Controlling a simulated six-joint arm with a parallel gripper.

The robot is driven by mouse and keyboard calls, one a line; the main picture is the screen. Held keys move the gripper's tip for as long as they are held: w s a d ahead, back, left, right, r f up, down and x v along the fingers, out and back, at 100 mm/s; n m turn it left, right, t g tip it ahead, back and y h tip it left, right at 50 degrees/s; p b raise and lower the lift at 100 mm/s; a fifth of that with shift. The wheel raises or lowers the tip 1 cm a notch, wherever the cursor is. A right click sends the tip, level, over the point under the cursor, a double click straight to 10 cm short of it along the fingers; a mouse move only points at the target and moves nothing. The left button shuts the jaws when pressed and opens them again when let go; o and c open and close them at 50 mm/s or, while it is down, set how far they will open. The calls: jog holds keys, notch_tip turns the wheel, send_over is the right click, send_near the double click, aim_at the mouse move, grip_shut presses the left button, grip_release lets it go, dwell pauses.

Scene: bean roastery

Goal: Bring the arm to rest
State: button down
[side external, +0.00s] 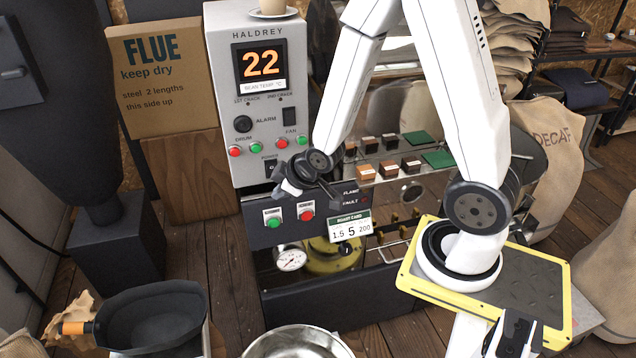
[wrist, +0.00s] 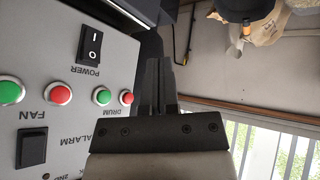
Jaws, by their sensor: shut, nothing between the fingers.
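My arm is bent, with its wrist low in front of the grey control panel (side external: 222,60) in the side external view. My gripper (side external: 284,184) is beside the panel's lower edge, near the power switch, and looks small and partly hidden by the wrist there. In the wrist view my gripper (wrist: 160,84) is shut, its two dark fingers together with nothing between them. The panel (wrist: 55,75) fills the left of that view, upside down, and the fingers appear clear of it. My arm's base stands on a yellow-edged plate (side external: 408,283).
A dark scoop (side external: 150,318) with an orange handle is at lower left, and a steel bowl (side external: 297,345) is at bottom centre. A cup (side external: 272,7) stands on top of the panel. A cardboard box (side external: 160,75) stands left of it. Sample blocks (side external: 390,141) lie right of the gripper.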

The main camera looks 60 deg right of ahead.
jog(key=s+a+r+m+g, duration=0.3)
jog(key=s+r+g, duration=0.2)
jog(key=s, duration=0.4)
jog(key=shift+a+m, duration=0.4)
